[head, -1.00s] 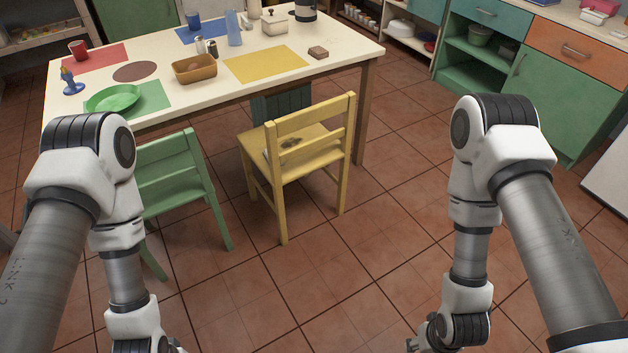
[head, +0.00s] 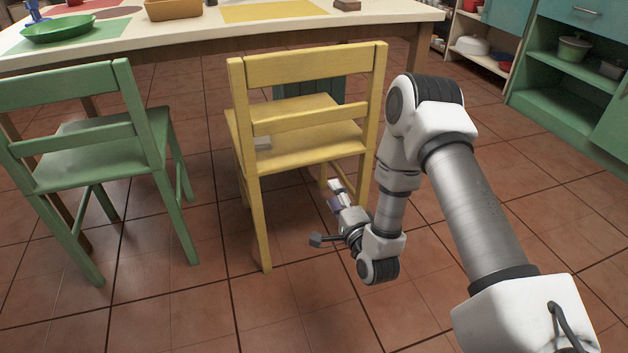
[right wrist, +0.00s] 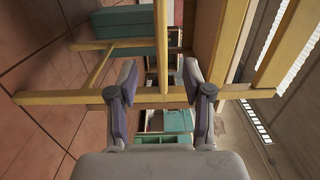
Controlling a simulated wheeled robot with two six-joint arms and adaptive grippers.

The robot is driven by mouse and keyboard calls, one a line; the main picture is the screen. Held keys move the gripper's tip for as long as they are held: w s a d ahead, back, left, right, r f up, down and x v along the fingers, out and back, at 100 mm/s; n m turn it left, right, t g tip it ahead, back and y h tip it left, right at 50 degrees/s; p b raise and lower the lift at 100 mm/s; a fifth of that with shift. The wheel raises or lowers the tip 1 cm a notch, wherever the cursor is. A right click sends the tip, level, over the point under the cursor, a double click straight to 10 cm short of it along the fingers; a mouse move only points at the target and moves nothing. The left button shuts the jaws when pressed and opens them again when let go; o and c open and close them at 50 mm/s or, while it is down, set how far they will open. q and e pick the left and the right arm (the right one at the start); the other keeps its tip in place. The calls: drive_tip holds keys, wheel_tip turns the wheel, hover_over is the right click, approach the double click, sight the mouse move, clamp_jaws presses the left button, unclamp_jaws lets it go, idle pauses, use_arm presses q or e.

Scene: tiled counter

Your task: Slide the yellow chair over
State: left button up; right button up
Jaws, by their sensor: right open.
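The yellow chair (head: 317,122) stands upright on the tiled floor in front of the table, with its back towards me. My right gripper (head: 327,214) is open beside the chair's right side, low and below seat height. In the right wrist view the open fingers (right wrist: 160,76) point at the chair, and a yellow bar of the chair (right wrist: 60,97) runs across the picture at the fingers. I cannot tell whether they touch it. My left gripper is out of view.
A green chair (head: 90,150) stands to the left of the yellow one. The table (head: 200,45) is behind, with a green plate (head: 58,29), a tan basket (head: 173,9) and a yellow mat (head: 272,11). Green cabinets (head: 560,75) stand at the right. Floor in front is clear.

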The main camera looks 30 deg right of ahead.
sight(315, 163)
drive_tip(key=w+d+b, duration=0.1)
drive_tip(key=w, duration=0.3)
drive_tip(key=w+d+b, duration=0.1)
drive_tip(key=w, duration=0.4)
drive_tip(key=w+b, duration=0.1)
drive_tip(key=w, duration=0.4)
drive_tip(key=shift+d+b, duration=0.4)
drive_tip(key=shift+w+d+r, duration=0.1)
drive_tip(key=shift+w, duration=0.45)
clamp_jaws()
